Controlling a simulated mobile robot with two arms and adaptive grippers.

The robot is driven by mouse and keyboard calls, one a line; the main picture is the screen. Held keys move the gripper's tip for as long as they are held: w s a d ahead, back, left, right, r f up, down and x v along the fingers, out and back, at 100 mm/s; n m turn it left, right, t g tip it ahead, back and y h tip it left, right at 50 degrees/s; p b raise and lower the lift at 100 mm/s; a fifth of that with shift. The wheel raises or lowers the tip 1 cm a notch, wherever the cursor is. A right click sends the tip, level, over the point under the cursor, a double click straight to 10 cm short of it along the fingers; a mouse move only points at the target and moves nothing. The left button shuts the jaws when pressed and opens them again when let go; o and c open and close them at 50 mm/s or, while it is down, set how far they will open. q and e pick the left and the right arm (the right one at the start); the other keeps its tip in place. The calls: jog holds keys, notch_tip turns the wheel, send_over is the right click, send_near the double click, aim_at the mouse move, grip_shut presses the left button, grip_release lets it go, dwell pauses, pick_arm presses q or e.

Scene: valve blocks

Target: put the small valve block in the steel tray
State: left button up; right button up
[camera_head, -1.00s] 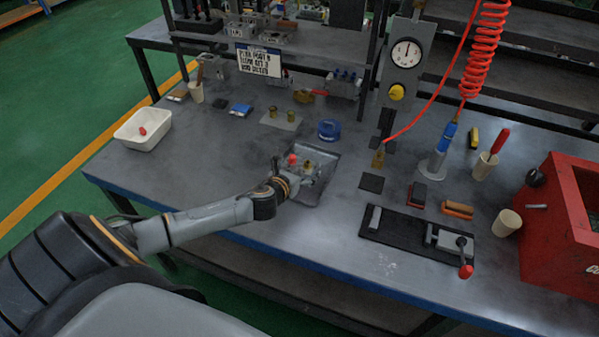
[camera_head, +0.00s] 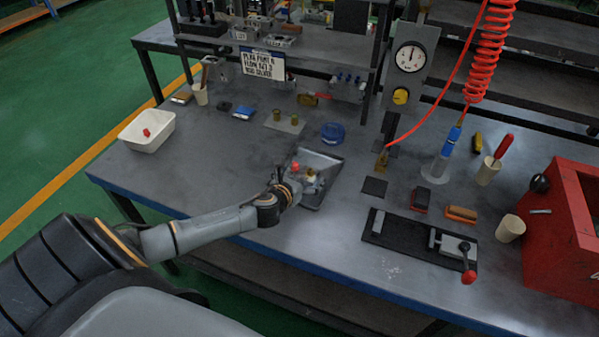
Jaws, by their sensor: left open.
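The steel tray (camera_head: 328,161) lies on the workbench near its front edge. A small valve block (camera_head: 312,181) with a red cap and brass-coloured fittings shows within the tray's outline, partly hidden by my left gripper. My left gripper (camera_head: 293,181) is open at the block's left side, over the tray's near left part. The view does not settle whether the fingers touch the block or whether it rests fully on the tray floor. My right gripper is not in view.
A white bin (camera_head: 148,138) with a red piece stands at the left. A blue ring (camera_head: 332,133) and a plate with brass parts (camera_head: 285,124) lie behind the tray. A black fixture (camera_head: 413,240) and red box (camera_head: 566,240) are at the right. Bench left of the tray is clear.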

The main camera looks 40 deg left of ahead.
pick_arm(q)
jog(key=shift+s+r, duration=0.2)
jog(key=shift+s, duration=0.1)
jog(key=v, duration=1.1)
jog(key=shift+s+r, duration=0.1)
jog(key=shift+s, duration=0.1)
